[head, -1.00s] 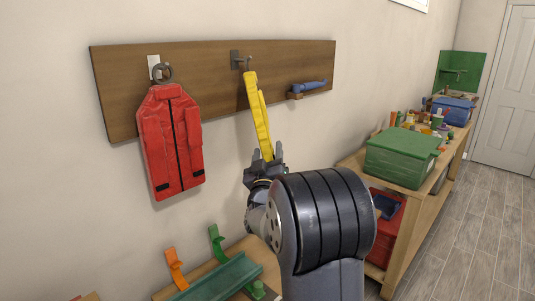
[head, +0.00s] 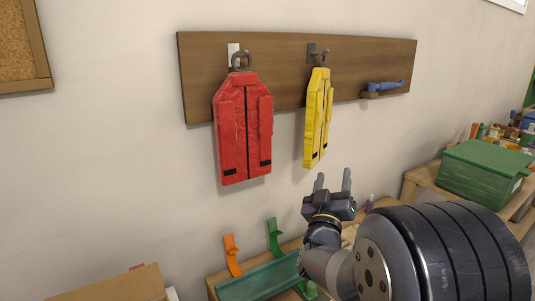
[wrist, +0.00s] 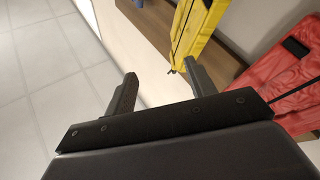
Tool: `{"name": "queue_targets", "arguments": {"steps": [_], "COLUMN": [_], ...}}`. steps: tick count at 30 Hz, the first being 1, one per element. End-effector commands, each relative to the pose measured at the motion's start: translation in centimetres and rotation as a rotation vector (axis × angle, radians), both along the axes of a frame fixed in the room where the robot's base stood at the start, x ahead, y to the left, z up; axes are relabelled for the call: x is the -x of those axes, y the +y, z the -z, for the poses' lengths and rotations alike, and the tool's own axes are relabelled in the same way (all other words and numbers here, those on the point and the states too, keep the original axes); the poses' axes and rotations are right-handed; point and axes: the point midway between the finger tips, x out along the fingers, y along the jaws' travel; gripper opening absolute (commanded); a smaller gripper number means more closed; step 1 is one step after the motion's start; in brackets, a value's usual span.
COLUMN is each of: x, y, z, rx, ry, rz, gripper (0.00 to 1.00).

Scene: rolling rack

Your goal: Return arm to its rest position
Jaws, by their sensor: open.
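My gripper (head: 333,181) is open and empty, its two fingers pointing up, just below and right of the yellow vest (head: 317,118) in the head view. The yellow vest hangs from the right hook (head: 318,56) on the wooden wall board (head: 285,88). A gap shows between the vest's lower edge and the fingertips. In the wrist view, my open gripper (wrist: 160,82) has nothing between its fingers, and the yellow vest (wrist: 195,32) shows beyond the right finger. My dark arm fills the lower right of the head view.
A red vest (head: 243,130) hangs left of the yellow one. A blue object (head: 385,87) sits on a small board shelf. Below stand a green tray (head: 260,277) and orange (head: 232,256) and green (head: 274,238) holders. A green bin (head: 480,170) stands on the right bench.

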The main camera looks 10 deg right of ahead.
Motion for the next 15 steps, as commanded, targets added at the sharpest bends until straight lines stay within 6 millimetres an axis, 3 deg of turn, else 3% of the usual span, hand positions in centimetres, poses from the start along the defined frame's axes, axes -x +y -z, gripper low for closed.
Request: {"name": "queue_targets", "arguments": {"steps": [8,15], "x": [-0.3,-3.0], "y": [-0.2,-1.7], "z": [-0.2,-1.6], "rx": [0.000,-0.001], "ry": [-0.001,0.000], "rz": [0.001,0.001], "gripper": [0.53,0.53]}}
